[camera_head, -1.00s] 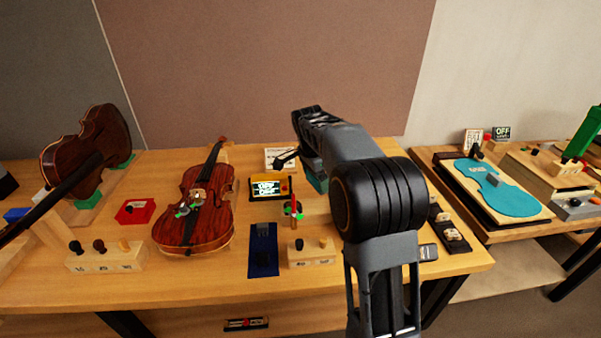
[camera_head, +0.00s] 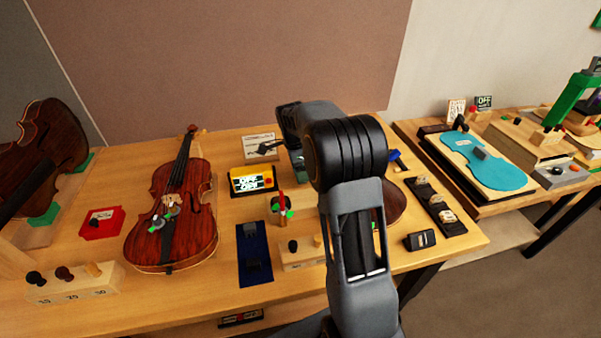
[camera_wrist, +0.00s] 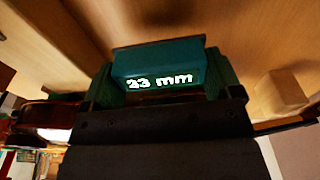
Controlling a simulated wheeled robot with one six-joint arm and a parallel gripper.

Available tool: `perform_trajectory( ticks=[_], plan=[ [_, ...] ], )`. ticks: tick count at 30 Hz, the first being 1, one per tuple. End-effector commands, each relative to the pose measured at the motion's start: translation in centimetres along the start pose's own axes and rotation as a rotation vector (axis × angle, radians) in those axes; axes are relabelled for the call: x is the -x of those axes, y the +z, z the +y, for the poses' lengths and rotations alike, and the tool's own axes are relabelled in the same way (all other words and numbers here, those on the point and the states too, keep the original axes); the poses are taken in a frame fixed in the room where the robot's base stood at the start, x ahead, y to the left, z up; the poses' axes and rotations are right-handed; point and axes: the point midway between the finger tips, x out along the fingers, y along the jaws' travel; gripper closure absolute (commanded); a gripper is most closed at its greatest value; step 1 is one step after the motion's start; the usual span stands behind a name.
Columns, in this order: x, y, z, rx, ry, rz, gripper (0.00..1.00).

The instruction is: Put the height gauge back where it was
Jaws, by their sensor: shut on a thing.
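The height gauge (camera_wrist: 160,62) is a teal block with a lit display in the wrist view; it seems to read 23 or 33 mm. My gripper (camera_wrist: 163,82) is shut on it, with a finger on each side. In the head view, a teal patch (camera_head: 298,167) shows beneath my wrist, behind the violin bench's middle items. My arm hides most of the gripper there, and I cannot tell whether the gauge touches the bench. The place where the gauge stood before cannot be made out.
A violin (camera_head: 172,225) lies left of a yellow display box (camera_head: 240,187) on the bench. A white card (camera_head: 259,143) stands behind. A blue mat (camera_head: 254,262), a peg block (camera_head: 299,258) and a dark tray (camera_head: 437,207) sit nearer. Part of a brown instrument (camera_head: 392,205) shows behind my arm.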

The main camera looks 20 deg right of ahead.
Motion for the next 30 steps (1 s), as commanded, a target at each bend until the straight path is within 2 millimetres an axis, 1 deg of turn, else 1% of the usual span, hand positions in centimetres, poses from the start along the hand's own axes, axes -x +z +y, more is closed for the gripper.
perform_trajectory(
  ticks=[1,3,6,16,20,21,25,30],
  plan=[
    [-0.8,0.1,0.0,-0.001,0.001,0.0,0.44],
    [-1.7,0.1,0.0,-0.002,0.002,0.0,0.44],
    [-2.5,0.2,0.0,-0.003,0.001,0.001,0.44],
    [-2.7,0.1,0.0,-0.004,-0.001,0.0,0.44],
    [-3.1,0.1,0.0,-0.004,-0.001,0.0,0.44],
    [-2.9,0.1,0.0,-0.004,-0.001,0.0,0.12],
    [-2.9,0.1,0.0,-0.004,-0.001,0.0,0.0],
    [-2.9,0.1,0.0,-0.004,-0.001,0.0,0.0]
  ],
)
